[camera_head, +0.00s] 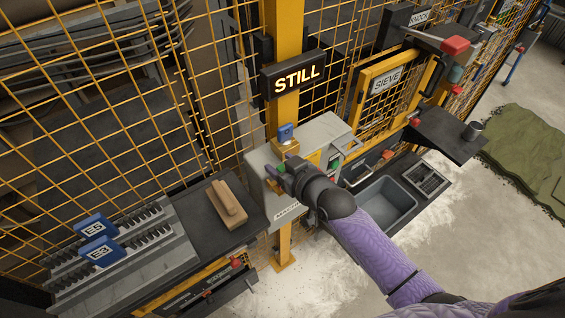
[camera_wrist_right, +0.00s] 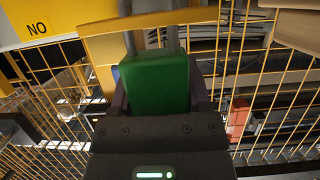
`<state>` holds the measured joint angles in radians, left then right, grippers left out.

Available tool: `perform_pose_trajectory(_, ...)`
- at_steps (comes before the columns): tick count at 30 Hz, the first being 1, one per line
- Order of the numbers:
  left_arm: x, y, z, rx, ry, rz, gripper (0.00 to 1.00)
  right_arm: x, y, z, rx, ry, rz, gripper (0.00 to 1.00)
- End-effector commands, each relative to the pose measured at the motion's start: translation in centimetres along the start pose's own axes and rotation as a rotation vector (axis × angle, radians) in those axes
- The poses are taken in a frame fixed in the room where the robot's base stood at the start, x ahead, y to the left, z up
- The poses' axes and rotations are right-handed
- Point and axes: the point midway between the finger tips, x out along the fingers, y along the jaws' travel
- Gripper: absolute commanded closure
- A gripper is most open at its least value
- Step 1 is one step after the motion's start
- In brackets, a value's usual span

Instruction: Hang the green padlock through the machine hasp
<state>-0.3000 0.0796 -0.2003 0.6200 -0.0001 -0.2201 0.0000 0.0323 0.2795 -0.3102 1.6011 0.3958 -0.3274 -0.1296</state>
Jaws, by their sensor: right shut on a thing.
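The padlock's grey shackle (camera_wrist_right: 171,42) points up at the yellow hasp (camera_wrist_right: 100,46), which crosses the picture at shackle height. I cannot tell whether the shackle passes through the hasp or only overlaps it. In the head view the padlock is mostly hidden by my gripper. My left gripper is not in view.
A blue padlock-like tag (camera_head: 286,133) sits above the box, below the "STILL" sign (camera_head: 293,77). A dark shelf (camera_head: 190,222) with a wooden block (camera_head: 228,204) is at left, beside a rack with blue tags E5 and E3. A grey bin (camera_head: 381,206) lies right of my arm.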

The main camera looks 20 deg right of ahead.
Motion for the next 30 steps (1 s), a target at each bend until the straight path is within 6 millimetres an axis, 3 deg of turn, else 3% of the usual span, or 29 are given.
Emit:
perform_pose_trajectory(19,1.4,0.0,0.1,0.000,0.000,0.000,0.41,0.6,0.0,1.6,0.000,0.001,0.000,1.00)
perform_pose_trajectory(20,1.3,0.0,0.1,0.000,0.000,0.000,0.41,0.6,0.0,1.5,0.000,0.001,0.000,0.32)
perform_pose_trajectory(24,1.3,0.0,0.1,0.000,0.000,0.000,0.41,0.5,0.0,1.5,0.000,0.001,0.000,0.03)
perform_pose_trajectory(30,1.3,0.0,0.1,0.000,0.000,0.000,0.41,0.5,0.0,1.5,0.000,0.000,0.000,0.00)
